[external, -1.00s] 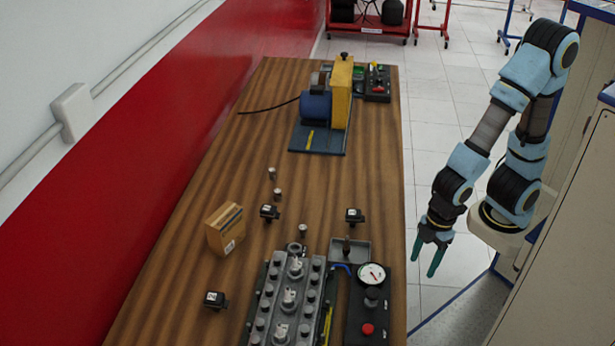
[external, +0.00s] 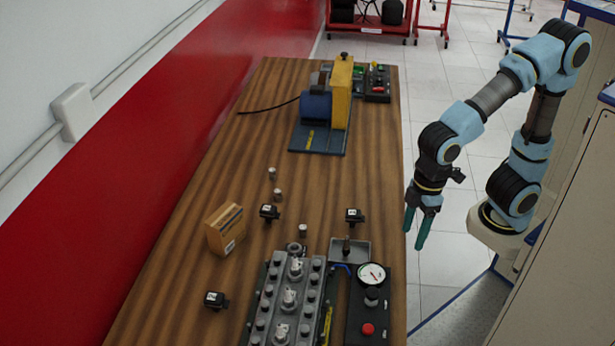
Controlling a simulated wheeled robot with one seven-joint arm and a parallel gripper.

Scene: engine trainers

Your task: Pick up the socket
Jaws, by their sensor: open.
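Small silvery cylinders that look like sockets stand on the wooden table. One (external: 272,173) is farthest back, a second (external: 278,194) is just in front of it, and a third (external: 303,231) is nearer the engine block. I cannot tell which one the task names. My gripper (external: 413,238) has green fingers that point down, apart and empty. It hangs by the table's right edge, to the right of the cylinders and clear of them.
The wooden table (external: 220,175) also bears a cardboard box (external: 226,230), several black blocks (external: 354,216), a grey engine block (external: 289,298), a metal tray (external: 361,254), a gauge panel (external: 371,300) and a blue-yellow machine (external: 341,95).

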